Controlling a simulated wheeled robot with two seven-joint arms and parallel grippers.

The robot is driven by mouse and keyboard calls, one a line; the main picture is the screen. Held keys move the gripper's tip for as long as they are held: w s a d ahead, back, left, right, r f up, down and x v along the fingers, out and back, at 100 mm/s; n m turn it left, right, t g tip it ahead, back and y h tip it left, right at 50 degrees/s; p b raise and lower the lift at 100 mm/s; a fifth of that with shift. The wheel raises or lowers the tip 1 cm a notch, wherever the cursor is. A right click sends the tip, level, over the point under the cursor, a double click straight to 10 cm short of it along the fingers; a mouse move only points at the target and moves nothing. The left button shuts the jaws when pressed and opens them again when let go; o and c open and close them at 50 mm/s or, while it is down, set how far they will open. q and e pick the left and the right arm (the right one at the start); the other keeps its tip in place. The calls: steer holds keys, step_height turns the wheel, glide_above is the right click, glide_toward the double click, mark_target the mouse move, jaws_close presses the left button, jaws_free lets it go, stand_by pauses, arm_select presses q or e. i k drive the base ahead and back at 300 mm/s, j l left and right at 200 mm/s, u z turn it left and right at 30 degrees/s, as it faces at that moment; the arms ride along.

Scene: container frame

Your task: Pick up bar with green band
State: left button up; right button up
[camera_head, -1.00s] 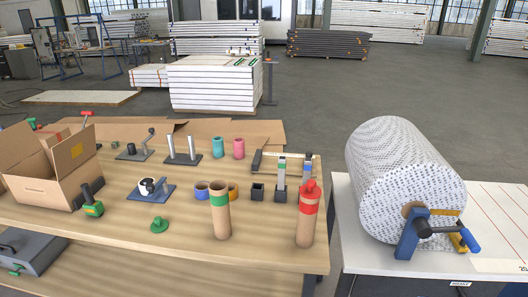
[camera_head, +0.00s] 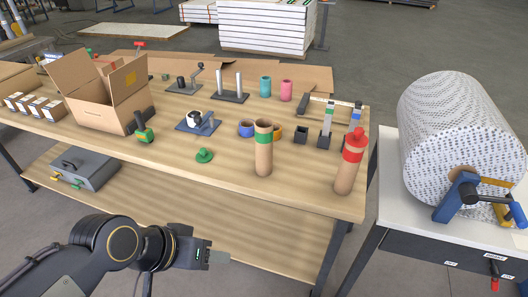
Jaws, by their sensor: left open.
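A light bar with a green band (camera_head: 328,112) stands upright in a dark holder at the right of the wooden workbench (camera_head: 225,195). A similar bar with a blue band (camera_head: 356,116) stands just right of it. In front stands a cardboard tube with a green band (camera_head: 264,160). My left gripper (camera_head: 218,258) is low in front of the bench, well apart from the bars. It is open and appears empty, seen mostly from the side. My right gripper is out of view.
A red-capped cardboard tube (camera_head: 348,175) stands at the bench's front right corner, in front of the bars. A large roll (camera_head: 450,125) sits on a white table at right.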

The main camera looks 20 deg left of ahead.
mark_target(331, 106)
steer(key=i+j, duration=0.25)
steer(key=j, duration=0.2)
steer(key=i+j+z, duration=0.1)
steer(key=z, duration=0.35)
steer(key=j+z, duration=0.4)
steer(key=i+j+z, duration=0.1)
steer(key=z, duration=0.35)
steer(key=i+j+z, duration=0.4)
